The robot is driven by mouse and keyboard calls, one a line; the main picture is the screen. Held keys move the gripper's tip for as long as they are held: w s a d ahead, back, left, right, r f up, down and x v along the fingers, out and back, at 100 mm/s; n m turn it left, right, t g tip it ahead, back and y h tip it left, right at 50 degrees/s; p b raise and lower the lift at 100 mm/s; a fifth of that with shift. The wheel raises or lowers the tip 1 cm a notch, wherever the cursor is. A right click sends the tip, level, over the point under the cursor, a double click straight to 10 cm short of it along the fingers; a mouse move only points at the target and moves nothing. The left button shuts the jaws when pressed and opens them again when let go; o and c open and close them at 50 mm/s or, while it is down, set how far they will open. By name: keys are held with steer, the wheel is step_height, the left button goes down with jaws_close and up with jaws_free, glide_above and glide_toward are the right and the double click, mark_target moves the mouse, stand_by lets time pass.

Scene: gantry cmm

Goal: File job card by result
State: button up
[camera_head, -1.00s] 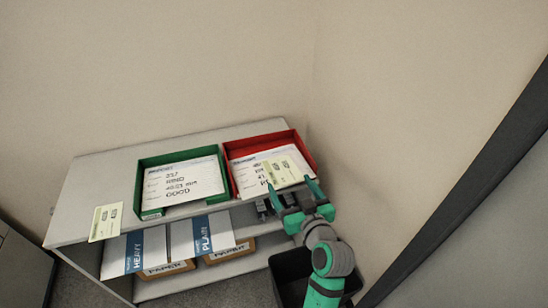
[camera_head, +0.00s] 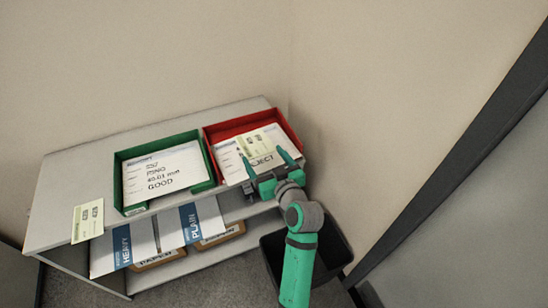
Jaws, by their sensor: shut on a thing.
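A pale yellow-green card (camera_head: 259,142) is between the two teal fingers of my gripper (camera_head: 268,162), which is shut on it. The card is over the red tray (camera_head: 291,134) on the right of the shelf top. I cannot tell whether it touches the white sheet (camera_head: 228,159) in that tray, whose large lettering ends in "JECT". The green tray (camera_head: 119,182) to the left holds a white sheet (camera_head: 165,172) marked "GOOD". A second yellow-green card (camera_head: 88,221) lies at the left front edge of the shelf top.
The grey shelf unit (camera_head: 62,180) stands against the wall. Its lower shelf holds paper packs marked "HEAVY" (camera_head: 122,246) and "PLAIN" (camera_head: 193,224). A dark bin (camera_head: 335,248) stands on the floor beside my arm. A grey panel with a dark edge is at right.

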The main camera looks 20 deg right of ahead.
mark_target(255, 143)
steer(key=w+f, duration=0.1)
steer(key=w+d+f, duration=0.1)
steer(key=w+f, duration=0.2)
steer(key=shift+w+d+f, duration=0.15)
steer(key=shift+d+f, duration=0.1)
steer(key=shift+f, duration=0.15)
steer(key=shift+w+a+f, duration=0.45)
steer(key=shift+w+f, duration=0.2)
steer(key=shift+f, duration=0.2)
steer(key=shift+w+d+f, duration=0.25)
steer(key=shift+w+f, duration=0.05)
steer(key=shift+f, duration=0.35)
steer(key=shift+w+d, duration=0.1)
